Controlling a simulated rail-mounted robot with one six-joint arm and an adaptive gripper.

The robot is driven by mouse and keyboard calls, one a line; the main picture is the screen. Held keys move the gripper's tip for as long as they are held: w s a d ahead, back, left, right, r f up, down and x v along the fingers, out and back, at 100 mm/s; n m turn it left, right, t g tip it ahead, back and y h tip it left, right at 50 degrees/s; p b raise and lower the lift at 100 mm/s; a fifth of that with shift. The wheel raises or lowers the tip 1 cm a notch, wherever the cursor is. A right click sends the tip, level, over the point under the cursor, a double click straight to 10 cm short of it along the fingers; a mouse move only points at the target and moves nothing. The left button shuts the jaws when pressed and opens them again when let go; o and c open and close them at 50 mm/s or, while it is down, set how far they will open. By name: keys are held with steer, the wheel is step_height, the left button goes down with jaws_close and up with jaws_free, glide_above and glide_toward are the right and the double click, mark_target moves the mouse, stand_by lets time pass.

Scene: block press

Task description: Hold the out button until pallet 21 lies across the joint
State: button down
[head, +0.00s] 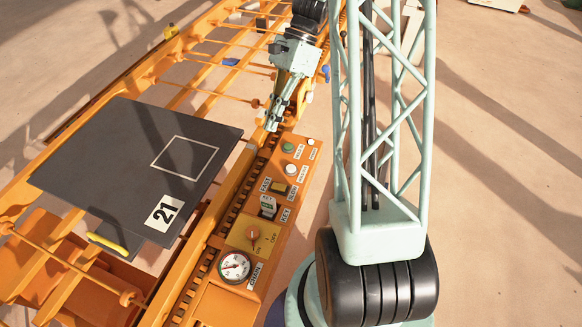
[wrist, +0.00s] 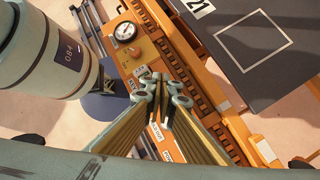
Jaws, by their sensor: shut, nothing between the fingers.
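Pallet 21 (head: 110,150) is a flat dark plate with a white square outline and a "21" label (head: 164,213). It lies on the orange conveyor frame at the left of the head view and also shows at the upper right of the wrist view (wrist: 290,75). A green button (head: 288,147) and a white button (head: 290,168) sit on the orange control panel; their labels are too small to read, so I cannot tell which is out. My gripper (head: 271,124) is shut and empty, beside the panel's far end near the green button; contact cannot be told. The joint cannot be made out clearly.
The panel also carries a selector switch (head: 253,233), a round gauge (head: 235,266) and a key switch (head: 268,205). A yellow bar (head: 107,244) lies at the pallet's near edge. Open conveyor rails (head: 200,75) lie beyond the pallet. Bare floor (head: 500,150) is at the right.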

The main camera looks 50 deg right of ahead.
steer(key=s+d+f+m+t+y+p, duration=0.1)
steer(key=d+f+m, duration=0.4)
steer(key=f, duration=0.7)
steer(key=shift+s+d+m+y, duration=0.4)
steer(key=shift+s+d+y, duration=0.15)
steer(key=shift+y, duration=0.05)
steer(key=shift+f, duration=0.25)
steer(key=b, duration=0.4)
glide_above(291, 167)
steer(key=shift+d+f, duration=0.1)
steer(key=shift+f, duration=2.8)
steer(key=shift+f+b, duration=0.45)
steer(key=shift+f, duration=0.85)
